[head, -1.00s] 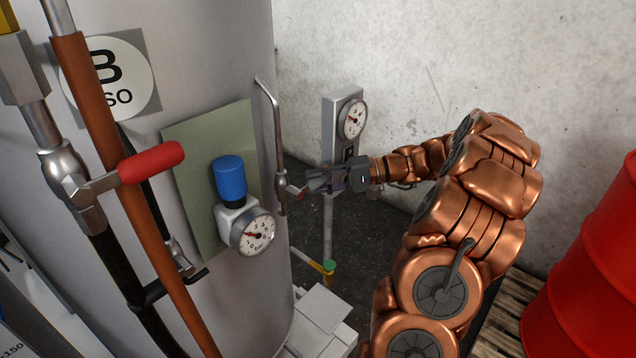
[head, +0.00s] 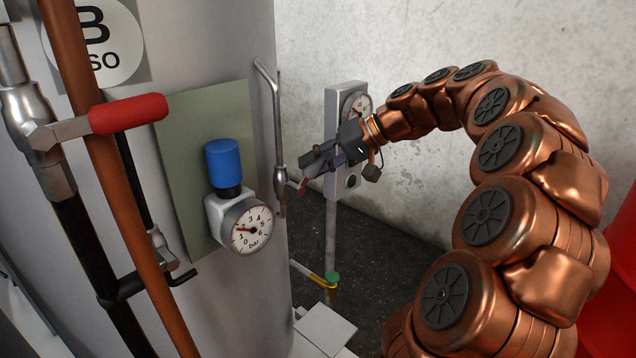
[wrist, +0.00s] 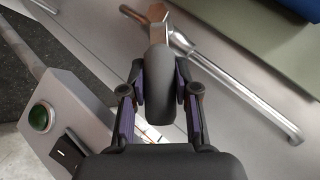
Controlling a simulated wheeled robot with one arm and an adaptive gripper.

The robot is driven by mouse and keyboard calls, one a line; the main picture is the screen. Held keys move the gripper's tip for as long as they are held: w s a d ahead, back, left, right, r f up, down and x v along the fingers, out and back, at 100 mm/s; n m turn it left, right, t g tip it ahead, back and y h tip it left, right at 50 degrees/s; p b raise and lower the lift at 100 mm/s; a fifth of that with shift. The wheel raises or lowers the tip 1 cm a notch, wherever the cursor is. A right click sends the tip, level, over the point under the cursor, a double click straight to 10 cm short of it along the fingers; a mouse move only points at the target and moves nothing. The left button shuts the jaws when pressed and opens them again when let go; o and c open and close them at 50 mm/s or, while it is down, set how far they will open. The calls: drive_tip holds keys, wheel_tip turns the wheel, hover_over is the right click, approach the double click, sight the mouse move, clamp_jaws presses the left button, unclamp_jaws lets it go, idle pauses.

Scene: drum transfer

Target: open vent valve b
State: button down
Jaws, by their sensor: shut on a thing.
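The vent valve sits on a thin bent metal pipe (head: 277,120) on the right side of tank B (head: 175,55). Its body (head: 280,183) is low on that pipe. My gripper (head: 306,168) is just right of it in the head view, tilted down to the left, with a small red part (head: 302,187) at its tips. In the wrist view, my gripper (wrist: 160,85) is shut on the valve's lever grip (wrist: 156,75), which looks dark grey there. The grip lies between both fingers, and its metal end (wrist: 157,20) meets the pipe (wrist: 240,87). The fingers hide part of the grip.
A red-handled lever (head: 128,113) and a pressure gauge (head: 247,227) with a blue cap (head: 223,162) are on the tank to the left. A grey post box (head: 345,185) with a gauge stands close behind my gripper. A red drum (head: 610,290) is at right.

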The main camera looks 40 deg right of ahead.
sight(299, 188)
drive_tip(key=shift+a+r+n+h+b, duration=0.2)
drive_tip(key=shift+a+n+h+b, duration=0.3)
drive_tip(key=shift+h+b, duration=0.45)
drive_tip(key=h+b, duration=0.1)
drive_tip(key=a+r+n+b, duration=0.1)
drive_tip(key=b, duration=0.1)
drive_tip(key=shift+s+a+h, duration=0.1)
drive_tip(key=shift+s+h, duration=0.15)
drive_tip(key=shift+h, duration=0.1)
drive_tip(key=shift+s+a+r+n+t+h+b, duration=0.25)
drive_tip(key=shift+a+n+h+b, duration=0.4)
drive_tip(key=shift+h+b, duration=0.4)
drive_tip(key=shift+s+a+r+n+t+h+b, duration=0.1)
drive_tip(key=shift+a+n+t+h+b, duration=0.3)
drive_tip(key=shift+a+h+b, duration=0.5)
drive_tip(key=shift+d, duration=0.15)
drive_tip(key=c, duration=0.8)
unclamp_jaws()
drive_tip(key=shift+c, duration=0.2)
drive_tip(key=shift+r, duration=0.1)
drive_tip(key=v, duration=1.2)
